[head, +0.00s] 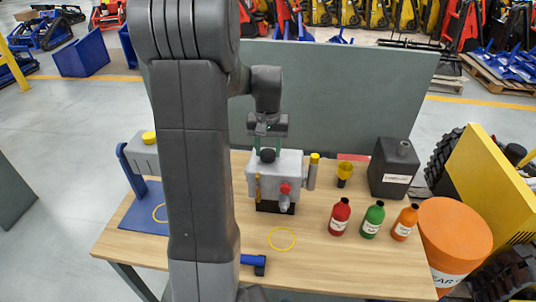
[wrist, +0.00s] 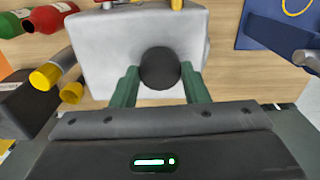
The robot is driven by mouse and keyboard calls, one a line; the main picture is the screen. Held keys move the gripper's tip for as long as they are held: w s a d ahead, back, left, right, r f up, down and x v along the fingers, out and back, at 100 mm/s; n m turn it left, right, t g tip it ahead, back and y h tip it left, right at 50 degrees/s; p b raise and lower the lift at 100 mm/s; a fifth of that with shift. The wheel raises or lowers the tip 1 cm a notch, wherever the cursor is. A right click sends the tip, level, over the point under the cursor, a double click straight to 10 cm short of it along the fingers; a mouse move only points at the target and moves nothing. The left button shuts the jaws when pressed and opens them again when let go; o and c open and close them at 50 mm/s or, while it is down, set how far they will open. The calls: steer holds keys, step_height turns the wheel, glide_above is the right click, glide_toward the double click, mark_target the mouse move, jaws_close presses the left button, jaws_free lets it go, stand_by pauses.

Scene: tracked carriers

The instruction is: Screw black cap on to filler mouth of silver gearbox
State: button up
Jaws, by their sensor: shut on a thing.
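The silver gearbox (head: 275,180) stands on the wooden table near its middle, and its top shows in the wrist view (wrist: 110,50). The round black cap (wrist: 160,68) is over the gearbox's top near one edge; it also shows in the head view (head: 267,155). My gripper (wrist: 160,80) points down over the gearbox, with its green fingers shut on the two sides of the cap. The gripper also shows in the head view (head: 267,148). The cap hides the filler mouth, and I cannot tell whether the cap touches it.
Red (head: 340,216), green (head: 373,219) and orange (head: 405,222) bottles stand right of the gearbox. A blue stand (head: 135,170) is at the left. A yellow ring (head: 282,247) lies in front.

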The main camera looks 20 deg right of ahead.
steer(key=m, duration=0.5)
steer(key=shift+m, duration=0.4)
steer(key=o, duration=0.9)
